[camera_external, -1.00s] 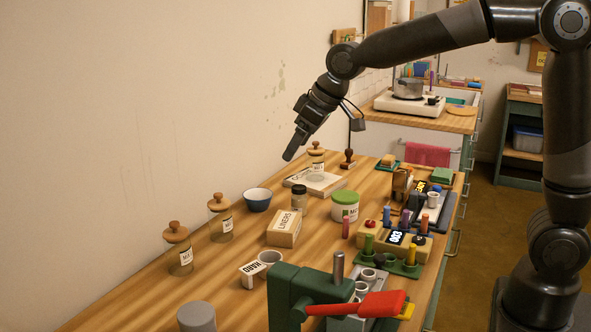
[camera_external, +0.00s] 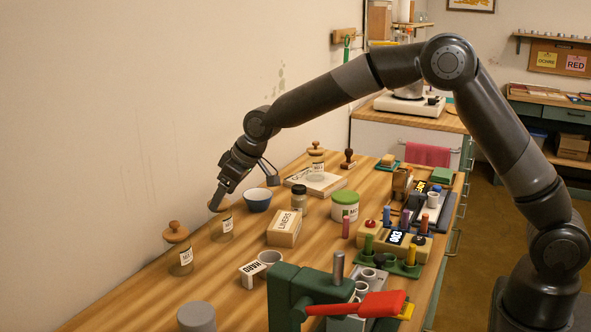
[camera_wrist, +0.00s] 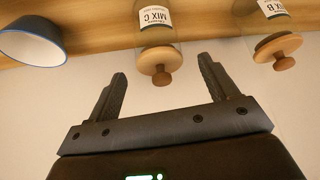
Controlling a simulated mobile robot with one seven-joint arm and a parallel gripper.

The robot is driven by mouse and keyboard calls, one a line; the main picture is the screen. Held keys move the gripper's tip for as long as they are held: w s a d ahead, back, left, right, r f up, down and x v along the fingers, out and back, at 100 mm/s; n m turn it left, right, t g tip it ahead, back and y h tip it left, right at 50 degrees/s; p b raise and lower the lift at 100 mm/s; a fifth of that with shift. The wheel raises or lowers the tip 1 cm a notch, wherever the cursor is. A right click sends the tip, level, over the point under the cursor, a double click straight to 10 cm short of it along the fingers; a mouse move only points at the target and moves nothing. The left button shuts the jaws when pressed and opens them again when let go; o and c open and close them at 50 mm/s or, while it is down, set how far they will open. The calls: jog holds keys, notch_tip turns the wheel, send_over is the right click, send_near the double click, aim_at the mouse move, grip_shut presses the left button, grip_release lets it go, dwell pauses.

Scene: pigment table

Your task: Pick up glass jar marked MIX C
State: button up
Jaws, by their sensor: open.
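The glass jar marked MIX C (camera_wrist: 157,33) shows upside down in the wrist view, with its wooden lid and knob pointing between my fingers. In the external view the jar (camera_external: 223,229) stands upright on the table near the wall, its lid partly hidden by my gripper. My gripper (camera_wrist: 165,82) is open and empty, its two fingers spread to either side of the line of the knob. In the external view my gripper (camera_external: 216,206) is at the height of the lid. Whether it touches the lid cannot be told.
A jar marked MIX B (camera_wrist: 275,45) with the same wooden lid stands close by, at left in the external view (camera_external: 180,258). A blue bowl (camera_external: 257,200) stands on the other side. A LINERS box (camera_external: 284,229) lies in front. The wall is close behind.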

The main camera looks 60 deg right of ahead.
aim_at(220, 222)
jog(key=shift+x, duration=3.05)
jog(key=c, duration=1.2)
